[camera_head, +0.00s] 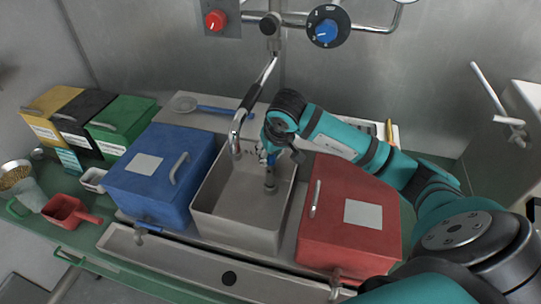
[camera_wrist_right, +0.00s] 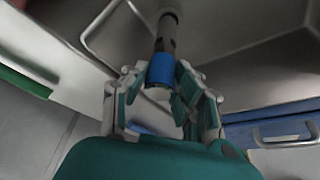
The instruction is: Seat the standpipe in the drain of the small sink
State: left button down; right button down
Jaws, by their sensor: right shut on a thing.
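The small sink (camera_head: 213,225) is a grey square basin between a blue-lidded box and a red-lidded box. My right gripper (camera_head: 270,157) reaches down into it from the upper right. The gripper is shut on the standpipe (camera_head: 270,178), a grey tube that hangs down toward the basin floor. In the right wrist view the fingers (camera_wrist_right: 160,88) close around the standpipe's blue collar (camera_wrist_right: 160,71), with the grey tube (camera_wrist_right: 167,38) extending away from it. The drain is not clearly visible. I cannot tell whether the tube's lower end touches the drain. My left gripper is not in view.
A chrome faucet (camera_head: 252,95) reaches over the basin, close left of my gripper. The blue box (camera_head: 150,187) and red box (camera_head: 335,235) flank the basin closely. Yellow, black and green bins (camera_head: 122,128) stand at left. A red scoop (camera_head: 65,210) lies front left.

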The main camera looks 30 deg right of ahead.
jog(key=shift+r, duration=0.1)
jog(key=c, duration=1.1)
grip_release()
jog(key=shift+o, duration=0.2)
jog(key=shift+r, duration=0.35)
jog(key=b+v, duration=0.2)
jog(key=v, duration=0.9)
jog(key=shift+s+r, duration=0.15)
jog(key=shift+s, duration=0.05)
jog(key=shift+a, duration=0.1)
